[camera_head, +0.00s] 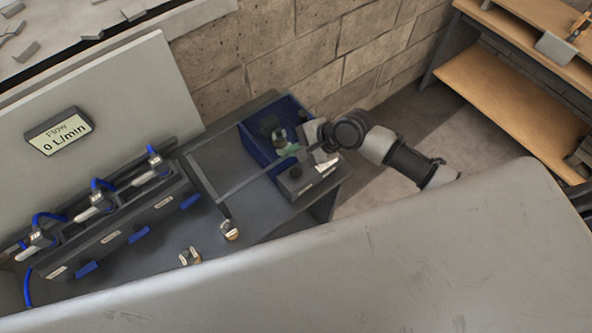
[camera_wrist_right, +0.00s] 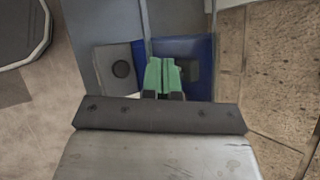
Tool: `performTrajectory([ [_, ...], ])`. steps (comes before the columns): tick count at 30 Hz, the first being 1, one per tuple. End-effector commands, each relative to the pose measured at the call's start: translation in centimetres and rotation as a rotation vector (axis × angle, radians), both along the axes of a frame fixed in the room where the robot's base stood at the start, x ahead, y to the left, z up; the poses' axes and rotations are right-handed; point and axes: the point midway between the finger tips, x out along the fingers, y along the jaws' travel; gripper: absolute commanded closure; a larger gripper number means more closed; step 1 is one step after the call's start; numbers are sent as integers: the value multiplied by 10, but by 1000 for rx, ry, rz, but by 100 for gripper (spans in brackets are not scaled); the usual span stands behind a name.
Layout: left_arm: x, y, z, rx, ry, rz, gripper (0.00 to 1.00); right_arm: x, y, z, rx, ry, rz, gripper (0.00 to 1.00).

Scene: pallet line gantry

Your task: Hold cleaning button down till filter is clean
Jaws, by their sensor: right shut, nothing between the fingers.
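A grey box carries a round black button, seen in the wrist view (camera_wrist_right: 121,69) and in the head view (camera_head: 295,172), at the front of a blue bin (camera_head: 252,150). My right gripper (camera_head: 291,150) has green fingers, which also show in the wrist view (camera_wrist_right: 163,64). The fingers are shut and empty, over the blue bin and beside the button box. I cannot tell their height, but they do not cover the button. A dark cylindrical thing with a pale part (camera_head: 279,138) is in the bin; I cannot tell whether it is the filter or how clean it is. My left gripper is out of view.
A panel display (camera_head: 59,131) reads "Flow 0 L/min". Several valves with blue hoses (camera_head: 95,205) line the left of the dark bench. Two small brass-coloured fittings (camera_head: 230,230) lie on the bench. A large grey surface (camera_head: 400,260) fills the foreground. A wooden shelf (camera_head: 500,80) stands at right.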

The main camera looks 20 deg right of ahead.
Motion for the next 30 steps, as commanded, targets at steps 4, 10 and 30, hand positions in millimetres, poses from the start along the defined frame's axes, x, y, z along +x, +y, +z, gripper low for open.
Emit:
performTrajectory([
  [4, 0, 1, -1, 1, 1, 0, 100, 0, 0, -7, 0, 2, 0, 100],
  [10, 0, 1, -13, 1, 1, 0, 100, 0, 0, -30, -2, 0, 1, 100],
  [30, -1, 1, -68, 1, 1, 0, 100, 0, 0, -88, 0, -1, 1, 100],
])
